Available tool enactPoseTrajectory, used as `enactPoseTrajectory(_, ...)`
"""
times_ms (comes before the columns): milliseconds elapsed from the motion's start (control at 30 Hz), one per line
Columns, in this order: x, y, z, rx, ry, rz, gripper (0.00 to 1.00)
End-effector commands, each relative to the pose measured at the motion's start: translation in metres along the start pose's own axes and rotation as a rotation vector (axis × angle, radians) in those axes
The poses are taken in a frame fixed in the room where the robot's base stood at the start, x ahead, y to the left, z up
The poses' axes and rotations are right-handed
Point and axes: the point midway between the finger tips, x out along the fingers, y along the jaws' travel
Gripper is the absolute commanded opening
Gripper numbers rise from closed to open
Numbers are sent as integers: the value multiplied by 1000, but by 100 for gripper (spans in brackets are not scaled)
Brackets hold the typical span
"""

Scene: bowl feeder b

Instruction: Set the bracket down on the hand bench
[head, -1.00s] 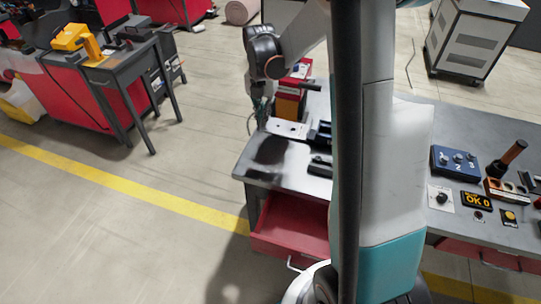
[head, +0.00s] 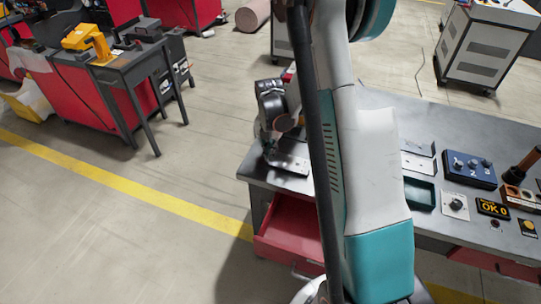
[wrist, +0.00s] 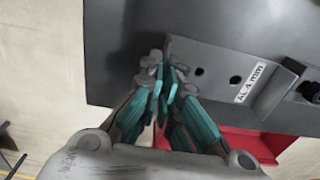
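The bracket is a light grey metal plate with round holes, in the wrist view (wrist: 215,72). It bears a white label reading "AL 4 mm". My gripper (wrist: 166,80) has its teal fingers closed at the bracket's left edge. In the head view the bracket (head: 292,164) is at the left end of the grey hand bench (head: 262,183), low over the top or touching it; I cannot tell which. My gripper (head: 270,151) is at its left side, with the fingertips partly hidden. The bench top also shows in the wrist view (wrist: 130,20).
A red drawer (head: 290,228) stands open under the bench's left end. A blue box with knobs (head: 469,168), a dark green tray (head: 419,193) and a lit display (head: 492,208) sit on the right part. My own arm hides the bench's middle.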

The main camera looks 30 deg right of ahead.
Motion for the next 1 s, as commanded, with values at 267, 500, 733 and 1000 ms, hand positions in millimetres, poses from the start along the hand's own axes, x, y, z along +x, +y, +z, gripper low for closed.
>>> enactPoseTrajectory(267,11,0,0,0,0,0,0)
enactPoseTrajectory(500,14,0,0,0,0,0,12)
enactPoseTrajectory(733,14,0,0,0,0,0,25)
enactPoseTrajectory(1000,8,0,0,0,0,0,25)
